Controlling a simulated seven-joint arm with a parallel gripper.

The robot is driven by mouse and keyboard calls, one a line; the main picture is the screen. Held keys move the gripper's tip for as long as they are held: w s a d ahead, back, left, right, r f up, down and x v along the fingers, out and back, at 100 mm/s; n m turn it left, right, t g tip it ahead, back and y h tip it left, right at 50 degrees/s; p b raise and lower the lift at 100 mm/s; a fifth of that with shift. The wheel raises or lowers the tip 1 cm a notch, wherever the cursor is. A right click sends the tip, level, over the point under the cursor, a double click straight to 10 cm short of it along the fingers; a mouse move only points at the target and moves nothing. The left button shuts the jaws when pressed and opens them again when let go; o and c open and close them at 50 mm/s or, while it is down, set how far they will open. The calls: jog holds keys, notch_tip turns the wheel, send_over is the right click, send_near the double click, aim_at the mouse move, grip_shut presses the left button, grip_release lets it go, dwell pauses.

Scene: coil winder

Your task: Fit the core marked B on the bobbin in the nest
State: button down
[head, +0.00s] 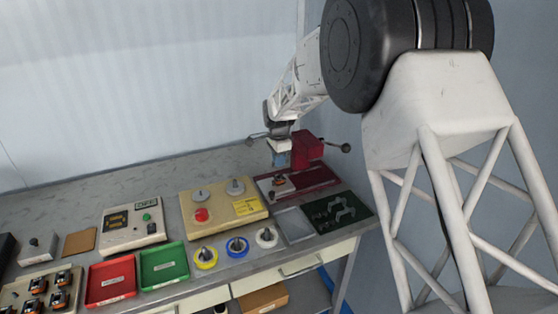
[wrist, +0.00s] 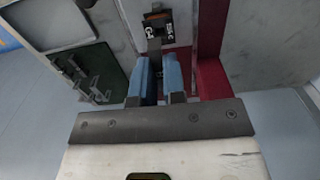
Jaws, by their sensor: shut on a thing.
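My gripper (head: 279,164) is at the red winding station at the back right, pointing down. In the wrist view its blue fingers (wrist: 158,78) are shut on a small dark thing (wrist: 158,86), mostly hidden between them; I cannot tell what it is or read any mark on it. Just beyond the fingertips, a small black and orange part with white labels (wrist: 157,26) sits on a pale plate; one label looks like "C4". The same spot shows in the head view as a small dark part (head: 279,181). Several black and orange cores (head: 39,286) stand on a beige tray at the front left.
A red block with a lever (head: 308,150) stands close beside my gripper. A dark green board (head: 339,213) and a grey plate (head: 294,224) lie in front. Red (head: 110,281) and green (head: 163,265) trays, several coloured spools and a beige panel (head: 222,224) fill the bench to the left.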

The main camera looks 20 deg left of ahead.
jog(key=shift+f, duration=0.2)
jog(key=shift+f, duration=2.3)
jog(key=shift+f, duration=0.4)
jog(key=c, duration=1.1)
grip_release()
jog(key=shift+r, duration=0.15)
jog(key=shift+r, duration=3.75)
